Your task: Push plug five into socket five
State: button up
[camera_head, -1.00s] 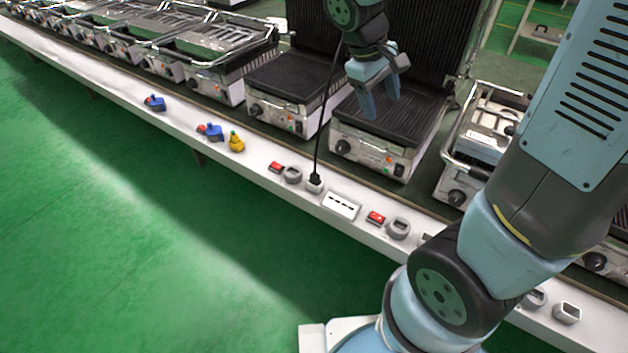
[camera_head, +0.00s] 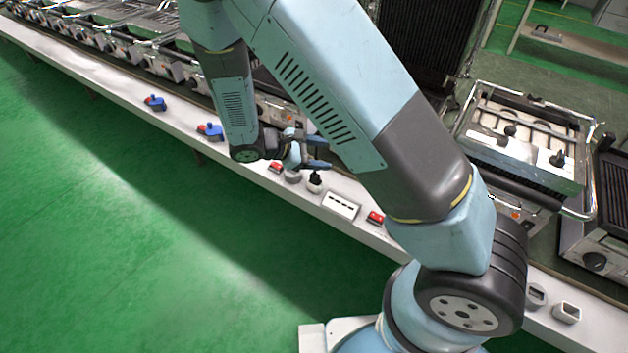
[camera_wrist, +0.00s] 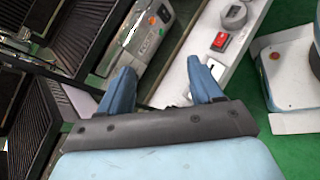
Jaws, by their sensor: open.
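A black plug (camera_head: 315,178) stands upright at a round socket (camera_head: 314,187) on the white ledge in the head view. Whether it is fully seated cannot be told, and no number is readable. My gripper (camera_head: 322,153) is open, its blue fingers just above the plug and pointing right in the picture. In the wrist view the open fingers (camera_wrist: 162,72) have the ledge and a grill's front panel beyond them. The plug is not clear there and may be hidden behind the gripper.
The white ledge (camera_head: 340,205) also carries red switches (camera_head: 375,218), a grey round socket (camera_head: 293,176) and blue plugs (camera_head: 211,131) to the left. Grills (camera_head: 525,140) stand close behind it. Green floor (camera_head: 130,250) in front is clear.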

aim_at(317, 174)
jog(key=s+a+f+n+t, duration=0.1)
jog(key=a+f+n+t, duration=0.4)
jog(key=f, duration=0.3)
jog(key=a+f+n+t, duration=0.3)
jog(key=f+n+t, duration=0.35)
jog(key=f, duration=0.25)
jog(key=shift+n+g+y, duration=0.25)
jog(key=shift+g+y, duration=0.1)
jog(key=shift+y, duration=0.05)
jog(key=x, duration=0.7)
jog(key=shift+w+d, duration=0.3)
jog(key=shift+d+x, duration=0.2)
jog(key=shift+x, duration=2.5)
jog(key=shift+s, duration=0.2)
jog(key=c, duration=1.1)
jog(key=shift+o, duration=0.2)
